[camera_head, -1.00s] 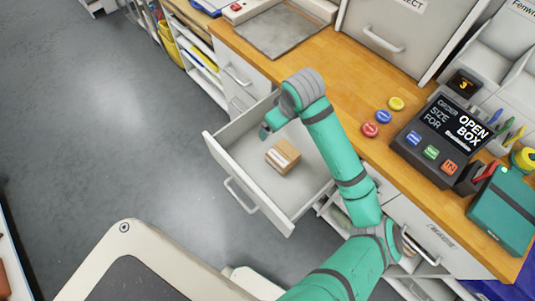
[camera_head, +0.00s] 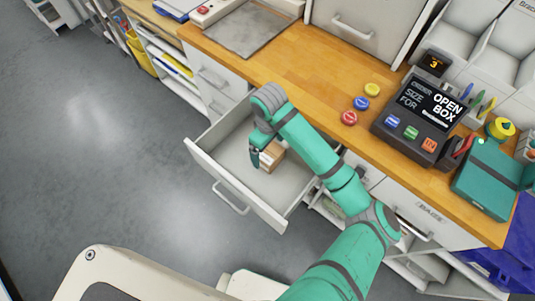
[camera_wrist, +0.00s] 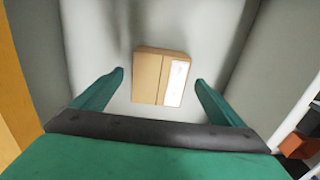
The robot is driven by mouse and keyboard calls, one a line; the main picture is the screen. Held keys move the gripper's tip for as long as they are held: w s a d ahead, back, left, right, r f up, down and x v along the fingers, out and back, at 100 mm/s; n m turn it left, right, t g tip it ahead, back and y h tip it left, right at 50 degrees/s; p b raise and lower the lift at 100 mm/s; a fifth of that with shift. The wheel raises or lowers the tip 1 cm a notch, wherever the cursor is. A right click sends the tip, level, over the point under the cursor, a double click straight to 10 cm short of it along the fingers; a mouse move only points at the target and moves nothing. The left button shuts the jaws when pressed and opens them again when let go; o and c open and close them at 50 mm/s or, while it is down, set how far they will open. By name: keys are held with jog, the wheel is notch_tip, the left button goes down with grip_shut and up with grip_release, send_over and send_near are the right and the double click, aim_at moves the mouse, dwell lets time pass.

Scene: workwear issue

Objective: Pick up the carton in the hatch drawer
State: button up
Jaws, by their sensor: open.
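A small brown carton (camera_head: 271,156) with a white label lies in the open hatch drawer (camera_head: 225,165). In the wrist view the carton (camera_wrist: 150,75) lies flat on the drawer floor, ahead of and between the two finger lines, its label on the right. My gripper (camera_head: 256,158) is inside the drawer space, pointing down beside the carton, and partly covers it in the head view. In the wrist view my gripper (camera_wrist: 160,80) has its teal fingers wide apart, with nothing between them at the tips. I cannot tell the exact height above the carton.
The drawer's front panel (camera_head: 235,187) and side walls surround the gripper closely. The wooden counter (camera_head: 300,75) overhangs behind, with red, blue and yellow buttons (camera_head: 361,103), an order terminal (camera_head: 420,118) and a teal box (camera_head: 487,180). Floor to the left is clear.

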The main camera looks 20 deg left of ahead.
aim_at(268, 150)
jog(key=shift+w+a+f, duration=0.1)
jog(key=shift+a+f, duration=0.05)
jog(key=shift+f, duration=1.8)
jog(key=shift+c, duration=0.7)
jog(key=c, duration=1.1)
jog(key=shift+r, duration=0.1)
jog(key=shift+c, duration=0.2)
